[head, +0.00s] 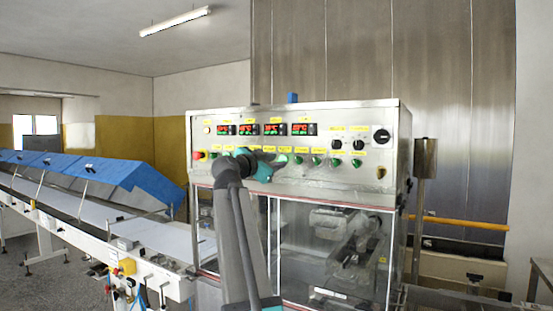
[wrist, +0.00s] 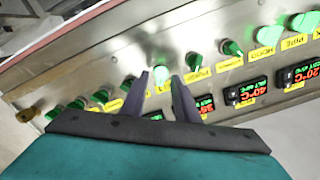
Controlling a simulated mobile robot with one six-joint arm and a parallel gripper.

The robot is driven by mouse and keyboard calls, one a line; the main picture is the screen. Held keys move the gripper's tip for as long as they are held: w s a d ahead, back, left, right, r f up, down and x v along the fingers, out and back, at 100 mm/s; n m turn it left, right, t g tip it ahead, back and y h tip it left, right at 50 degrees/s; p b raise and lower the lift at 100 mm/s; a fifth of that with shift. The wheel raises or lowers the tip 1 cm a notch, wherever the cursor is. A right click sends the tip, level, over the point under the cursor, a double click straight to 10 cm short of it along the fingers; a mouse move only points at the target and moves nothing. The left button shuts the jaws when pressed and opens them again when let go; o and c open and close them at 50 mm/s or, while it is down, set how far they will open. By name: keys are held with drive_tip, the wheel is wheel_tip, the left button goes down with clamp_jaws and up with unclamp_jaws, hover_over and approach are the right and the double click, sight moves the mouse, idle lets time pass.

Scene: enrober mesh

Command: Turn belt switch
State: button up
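The steel control panel (head: 300,185) carries a row of green rotary switches under yellow labels. I cannot read which label marks the belt switch. In the wrist view the same row runs diagonally, with one pale, bright green switch (wrist: 162,76) between or just beyond my fingertips. My gripper (wrist: 159,75) is open, its two dark fingers apart on either side of that switch; contact cannot be told. A darker green switch (wrist: 193,60) sits just right of the right finger. In the head view my gripper (head: 268,168) is at the panel's switch row, and my arm hides part of it.
Red temperature displays (head: 272,129) sit above the switches. A red button (head: 198,155) is at the panel's left, a black dial (head: 382,136) at its right. A clear-windowed cabinet (head: 320,250) is below. A conveyor with blue covers (head: 110,170) stands left, a metal post (head: 424,180) right.

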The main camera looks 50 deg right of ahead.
sight(282, 159)
drive_tip(key=shift+x, duration=1.15)
